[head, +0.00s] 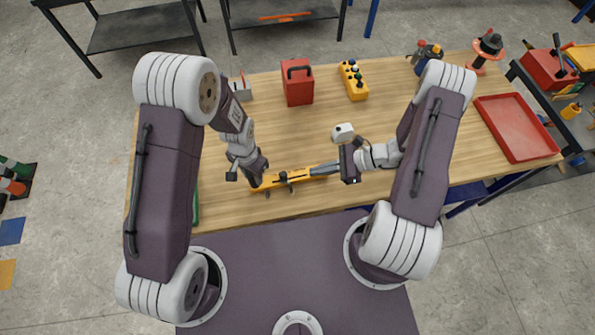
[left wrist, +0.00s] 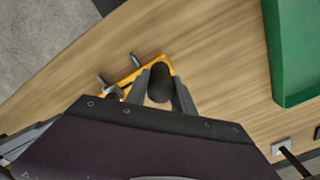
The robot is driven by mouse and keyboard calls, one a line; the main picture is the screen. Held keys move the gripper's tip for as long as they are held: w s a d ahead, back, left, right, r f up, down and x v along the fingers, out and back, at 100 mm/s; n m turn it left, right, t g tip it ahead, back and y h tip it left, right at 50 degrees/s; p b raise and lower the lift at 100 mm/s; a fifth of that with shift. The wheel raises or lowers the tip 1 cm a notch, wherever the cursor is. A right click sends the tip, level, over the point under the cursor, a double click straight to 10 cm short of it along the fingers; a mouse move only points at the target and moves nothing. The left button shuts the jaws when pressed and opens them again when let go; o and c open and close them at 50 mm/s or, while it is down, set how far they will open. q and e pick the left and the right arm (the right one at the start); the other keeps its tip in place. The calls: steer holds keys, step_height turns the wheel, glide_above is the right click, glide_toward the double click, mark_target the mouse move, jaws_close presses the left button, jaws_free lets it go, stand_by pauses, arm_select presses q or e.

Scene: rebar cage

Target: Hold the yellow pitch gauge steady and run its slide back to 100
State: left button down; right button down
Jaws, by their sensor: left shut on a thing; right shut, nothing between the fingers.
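The yellow pitch gauge (head: 300,176) lies near the front edge of the wooden table in the head view. Its yellow frame also shows in the left wrist view (left wrist: 131,78). My left gripper (head: 258,182) is shut on the gauge's left end; in the left wrist view a dark rounded grip (left wrist: 160,84) sits between its fingers. A dark slide (head: 284,177) is on the gauge, right of my left gripper. My right gripper (head: 318,170) is shut and empty at the gauge's right end. I cannot tell if it touches the gauge. Scale marks are too small to read.
The wooden table (head: 235,200) carries a red toolbox (head: 298,84), a yellow box with knobs (head: 353,80) and a red tray (head: 515,128), all away from the gauge. A green tray (left wrist: 296,50) lies near the left edge. The table's middle is mostly clear.

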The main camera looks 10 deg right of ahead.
mark_target(285, 176)
steer(key=a, duration=0.2)
steer(key=a+f, duration=0.1)
steer(key=a, duration=0.1)
steer(key=w+a, duration=0.1)
steer(key=a, duration=0.1)
steer(key=shift+w+a+f, duration=0.1)
steer(key=shift+a+f, duration=0.1)
steer(key=shift+f, duration=0.05)
steer(key=shift+a, duration=1.9)
arm_select(q)
steer(key=shift+d, duration=0.1)
arm_select(e)
steer(key=shift+s, duration=0.2)
steer(key=d, duration=0.3)
steer(key=shift+s+d, duration=0.2)
steer(key=shift+d, duration=0.2)
steer(key=v, duration=1)
steer(key=shift+d, duration=0.2)
arm_select(q)
steer(key=c, duration=1)
jaws_free()
arm_select(e)
steer(key=shift+s, duration=0.15)
